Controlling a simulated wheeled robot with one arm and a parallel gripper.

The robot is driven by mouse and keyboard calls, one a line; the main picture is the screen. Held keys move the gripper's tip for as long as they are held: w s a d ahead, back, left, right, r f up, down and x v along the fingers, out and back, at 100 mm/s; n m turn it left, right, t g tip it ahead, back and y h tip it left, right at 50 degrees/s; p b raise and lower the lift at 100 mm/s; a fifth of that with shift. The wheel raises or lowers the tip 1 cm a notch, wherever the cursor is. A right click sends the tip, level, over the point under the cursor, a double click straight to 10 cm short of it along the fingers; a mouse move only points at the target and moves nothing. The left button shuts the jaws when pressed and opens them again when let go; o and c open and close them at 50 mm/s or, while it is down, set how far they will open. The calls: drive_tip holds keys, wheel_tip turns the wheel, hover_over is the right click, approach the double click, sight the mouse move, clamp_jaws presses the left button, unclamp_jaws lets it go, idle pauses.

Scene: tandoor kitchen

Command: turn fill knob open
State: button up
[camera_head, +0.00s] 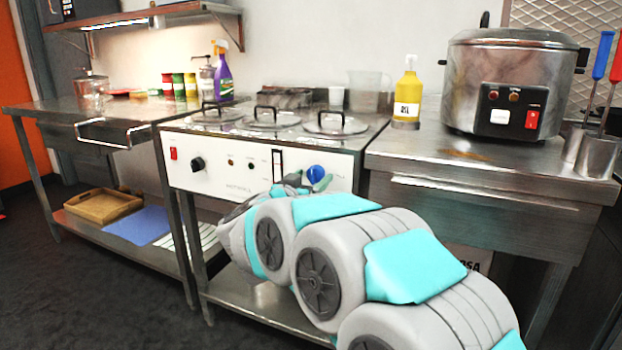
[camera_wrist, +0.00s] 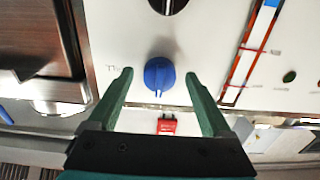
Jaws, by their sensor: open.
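The blue fill knob (camera_head: 316,173) is on the white front panel of the steel counter unit, right of a vertical sight gauge (camera_head: 277,165). In the wrist view the round blue knob (camera_wrist: 159,74) has a small pointer toward the bottom of the picture. My gripper (camera_wrist: 159,76) is open, with one dark green finger on each side of the knob and a visible gap on both sides. In the head view my gripper (camera_head: 308,182) is at the panel, partly hidden by my arm.
A red fitting (camera_wrist: 166,125) shows between my fingers in the wrist view. Lids with black handles (camera_head: 335,122) cover the unit's top. A side counter (camera_head: 470,185) with a large cooker (camera_head: 510,80) adjoins on the right. A yellow bottle (camera_head: 407,95) stands beside it.

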clamp_jaws()
idle(0.6)
drive_tip(key=m+b, duration=0.1)
drive_tip(key=m, duration=0.3)
drive_tip(key=shift+m, duration=0.3)
drive_tip(key=m+b, duration=0.2)
drive_tip(key=m, duration=0.2)
drive_tip(key=shift+b, duration=0.3)
drive_tip(key=m+b, duration=0.3)
drive_tip(key=m, duration=0.2)
drive_tip(key=shift+f, duration=0.15)
drive_tip(key=shift+m+b, duration=1.45)
drive_tip(key=shift+m, duration=0.75)
